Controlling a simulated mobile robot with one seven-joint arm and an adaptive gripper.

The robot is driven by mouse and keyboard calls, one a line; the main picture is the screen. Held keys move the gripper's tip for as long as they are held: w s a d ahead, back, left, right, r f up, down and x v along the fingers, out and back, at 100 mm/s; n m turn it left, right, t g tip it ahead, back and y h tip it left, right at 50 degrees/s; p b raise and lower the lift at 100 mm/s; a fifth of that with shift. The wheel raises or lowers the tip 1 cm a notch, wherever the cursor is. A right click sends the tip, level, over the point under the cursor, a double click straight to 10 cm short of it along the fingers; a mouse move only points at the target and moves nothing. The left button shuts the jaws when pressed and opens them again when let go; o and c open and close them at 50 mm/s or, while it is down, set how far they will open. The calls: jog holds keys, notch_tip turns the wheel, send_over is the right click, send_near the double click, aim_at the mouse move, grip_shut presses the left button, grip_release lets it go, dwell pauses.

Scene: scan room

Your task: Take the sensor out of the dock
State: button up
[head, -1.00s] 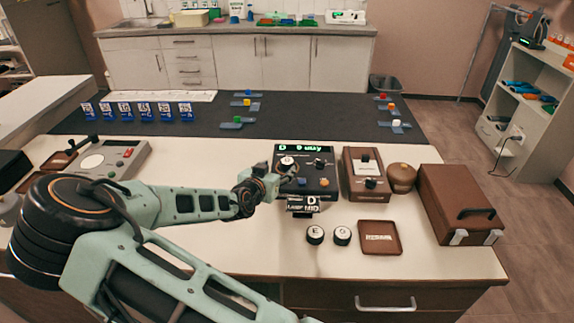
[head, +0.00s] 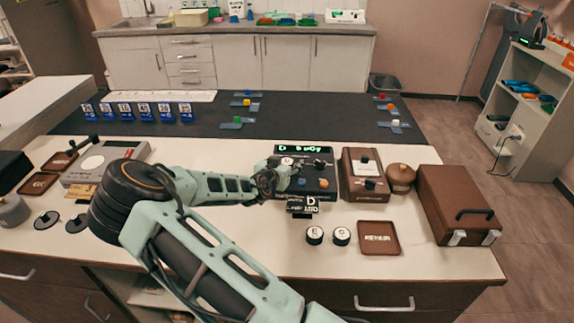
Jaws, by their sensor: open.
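The dock (head: 322,188) is a black box with a lit green display, standing on the white bench, with a "D" plate on its front edge. A round white-topped piece, which looks like the sensor (head: 287,161), sits at the dock's upper left. My gripper (head: 288,170) is open right at this piece, over the dock's left side. The fingers are small and partly hidden, so I cannot tell whether they touch it or stand around it.
Two white-topped pucks marked E (head: 314,235) and C (head: 342,236) stand in front of the dock. Right of them is a brown "REPAIR" tray (head: 379,250). A brown device (head: 350,188), a round brown pot (head: 401,178) and a brown case (head: 455,195) stand right of the dock.

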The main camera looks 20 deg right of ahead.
jog(key=c, duration=1.3)
jog(key=shift+r, duration=0.15)
